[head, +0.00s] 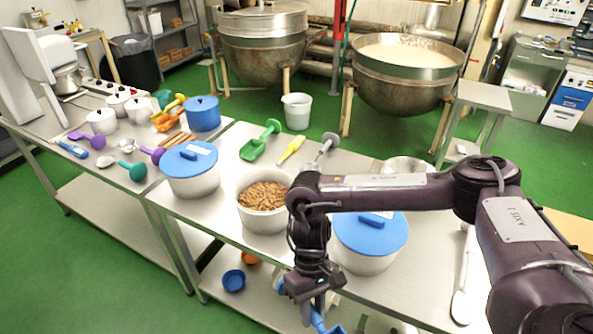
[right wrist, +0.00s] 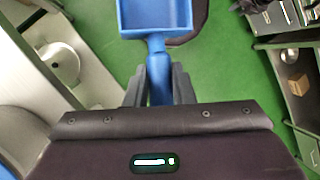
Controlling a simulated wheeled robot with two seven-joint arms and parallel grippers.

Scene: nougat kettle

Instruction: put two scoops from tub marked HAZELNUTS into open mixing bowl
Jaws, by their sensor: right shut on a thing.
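My right gripper (head: 318,300) is shut on the handle of a blue scoop (head: 325,325), low in front of the table's front edge. In the right wrist view the scoop (right wrist: 146,14) has its handle between the fingers (right wrist: 158,88); the visible part of its pan looks empty. An open white tub (head: 262,193) full of brown pieces stands left of my right forearm. No HAZELNUTS marking is legible. A shiny steel bowl (head: 408,163) shows partly behind my right arm; its inside is mostly hidden. My left gripper is not in view.
White tubs with blue lids stand left (head: 191,178) and right (head: 368,252) of the open tub; my arm crosses over the right one. A green scoop (head: 260,142), a yellow utensil (head: 291,150) and a white spoon (head: 462,300) lie on the table. A blue bowl (head: 233,280) sits below.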

